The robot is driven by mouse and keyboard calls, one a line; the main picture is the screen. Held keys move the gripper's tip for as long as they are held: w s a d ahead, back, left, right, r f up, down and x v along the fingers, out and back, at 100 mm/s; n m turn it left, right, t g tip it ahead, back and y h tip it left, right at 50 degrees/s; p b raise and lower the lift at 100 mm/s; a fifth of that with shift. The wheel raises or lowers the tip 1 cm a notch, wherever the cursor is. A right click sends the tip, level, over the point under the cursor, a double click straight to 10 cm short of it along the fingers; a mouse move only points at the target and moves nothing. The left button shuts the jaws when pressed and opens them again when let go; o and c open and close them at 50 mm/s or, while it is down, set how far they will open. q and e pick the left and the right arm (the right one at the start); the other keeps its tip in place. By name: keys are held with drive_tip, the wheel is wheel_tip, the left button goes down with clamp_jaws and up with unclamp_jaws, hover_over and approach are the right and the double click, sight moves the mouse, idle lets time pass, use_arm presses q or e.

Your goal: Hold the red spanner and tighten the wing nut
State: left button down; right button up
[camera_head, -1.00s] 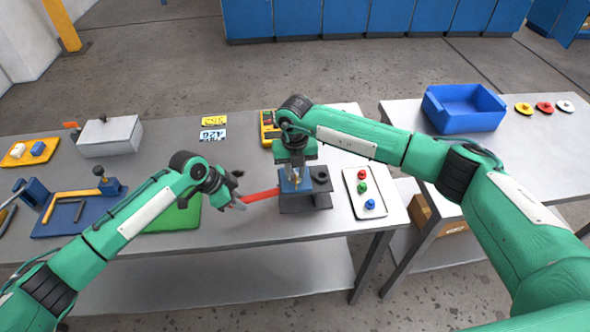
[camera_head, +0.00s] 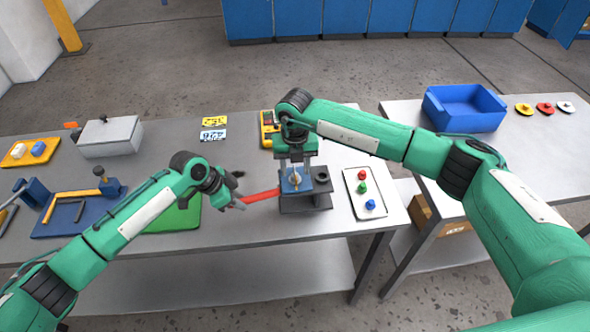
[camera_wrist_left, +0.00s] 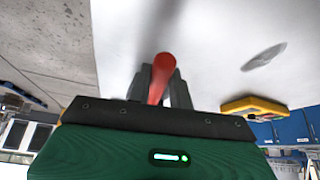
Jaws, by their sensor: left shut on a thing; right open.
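The red spanner (camera_head: 262,195) lies nearly level above the table, its right end at the dark block (camera_head: 305,203) with the blue part (camera_head: 287,183) on top. My left gripper (camera_head: 238,203) is shut on the spanner's left end; in the left wrist view the red spanner (camera_wrist_left: 160,75) runs out between the fingers. My right gripper (camera_head: 296,172) points down over the blue part and is open, its fingers on either side of a small brass-coloured piece (camera_head: 295,180), probably the wing nut. Whether the fingers touch it I cannot tell.
A white tray with red, green and blue buttons (camera_head: 364,192) stands right of the block. A yellow meter (camera_head: 269,130) lies behind it. A green mat (camera_head: 178,215) is under my left arm. A blue bin (camera_head: 463,107) stands on the right table.

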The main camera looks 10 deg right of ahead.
wheel_tip(320, 180, up, 10)
drive_tip(key=shift+r, duration=0.15)
use_arm(q)
drive_tip(key=c, duration=1.3)
unclamp_jaws()
drive_tip(key=shift+r, duration=0.15)
use_arm(e)
drive_tip(key=shift+r, duration=0.1)
use_arm(q)
wheel_tip(320, 180, up, 7)
drive_tip(key=p, duration=0.6)
use_arm(e)
wheel_tip(320, 180, up, 6)
hover_over(295, 173)
